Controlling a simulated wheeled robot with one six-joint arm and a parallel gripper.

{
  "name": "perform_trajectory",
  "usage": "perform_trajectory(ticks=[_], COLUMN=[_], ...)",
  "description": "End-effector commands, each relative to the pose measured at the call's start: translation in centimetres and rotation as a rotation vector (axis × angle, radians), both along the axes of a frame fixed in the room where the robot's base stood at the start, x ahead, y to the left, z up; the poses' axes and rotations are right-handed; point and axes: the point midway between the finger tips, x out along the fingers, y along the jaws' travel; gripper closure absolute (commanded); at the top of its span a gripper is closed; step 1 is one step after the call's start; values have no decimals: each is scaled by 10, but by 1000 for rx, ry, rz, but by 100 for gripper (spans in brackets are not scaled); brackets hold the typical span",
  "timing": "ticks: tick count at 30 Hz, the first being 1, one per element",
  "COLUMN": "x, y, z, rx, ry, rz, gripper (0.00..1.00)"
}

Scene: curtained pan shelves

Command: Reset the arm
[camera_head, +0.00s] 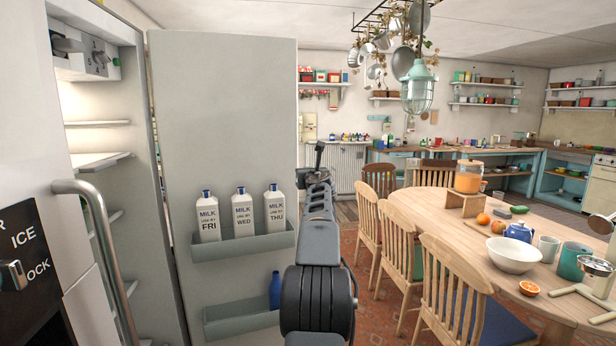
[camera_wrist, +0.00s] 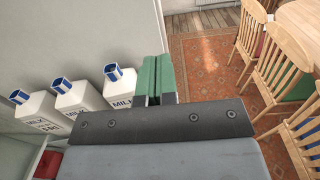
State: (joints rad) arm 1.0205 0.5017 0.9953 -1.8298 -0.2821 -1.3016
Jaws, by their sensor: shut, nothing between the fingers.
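My arm reaches forward in the middle of the head view, and my gripper (camera_head: 318,150) is at its far end, to the right of the open fridge door. In the wrist view my gripper (camera_wrist: 157,78) shows green finger pads pressed together with nothing between them. Three white milk cartons with blue caps, the FRI carton (camera_head: 208,218), the WED carton (camera_head: 243,212) and the THU carton (camera_head: 275,210), stand upright on the upper door shelf (camera_head: 243,246). In the wrist view the cartons are left of my gripper and apart from it.
The fridge door (camera_head: 225,110) stands open close to my arm's left. A blue bottle (camera_head: 275,290) is in the lower door shelf (camera_head: 225,322). Wooden chairs (camera_head: 455,285) and a laden table (camera_head: 480,210) stand at right. A rug (camera_wrist: 215,75) covers open floor ahead.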

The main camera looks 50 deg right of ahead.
Motion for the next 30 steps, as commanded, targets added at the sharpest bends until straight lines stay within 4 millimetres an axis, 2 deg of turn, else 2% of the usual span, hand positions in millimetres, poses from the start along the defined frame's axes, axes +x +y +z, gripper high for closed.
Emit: perform_trajectory(ticks=[16,20,22,24,26,29,30], x=[0,-6,-15,-30,-44,-48,-48], y=[0,-6,-18,-29,-24,21,48], z=[0,4,-11,-47,-71,-112,-128], rx=[7,83,230,441,629,959,1085], ry=[-8,-107,-261,-449,-632,-925,-1025], rz=[0,-46,-124,-240,-353,-546,-631], gripper=[100,100,100,100,100,100,100])
